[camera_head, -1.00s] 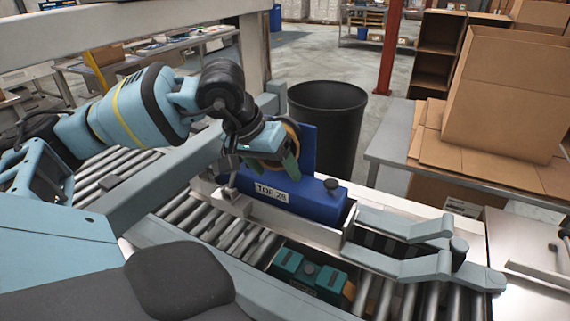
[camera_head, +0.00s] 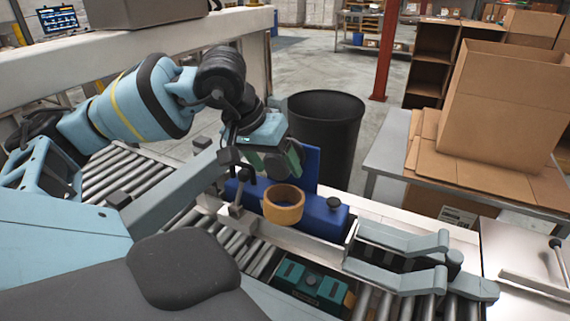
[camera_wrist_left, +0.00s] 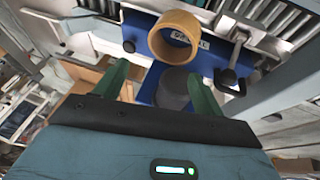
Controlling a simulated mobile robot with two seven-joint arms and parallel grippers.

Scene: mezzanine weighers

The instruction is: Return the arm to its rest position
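My left gripper (camera_head: 280,166) hangs above the blue block with its label, pointing down. In the left wrist view its two green fingers (camera_wrist_left: 158,72) stand apart with nothing between them. A tan ring (camera_head: 284,207) is just below the fingers in the head view, in front of the blue block (camera_head: 322,219). In the left wrist view the ring (camera_wrist_left: 174,37) is beyond the fingertips and covers part of the label. I cannot tell whether the ring rests on anything.
A black bin (camera_head: 327,125) stands behind the blue block. Grey roller conveyor (camera_head: 118,172) runs at left. A teal case (camera_head: 312,284) lies among the rollers below. Cardboard boxes (camera_head: 505,110) fill the right-hand table.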

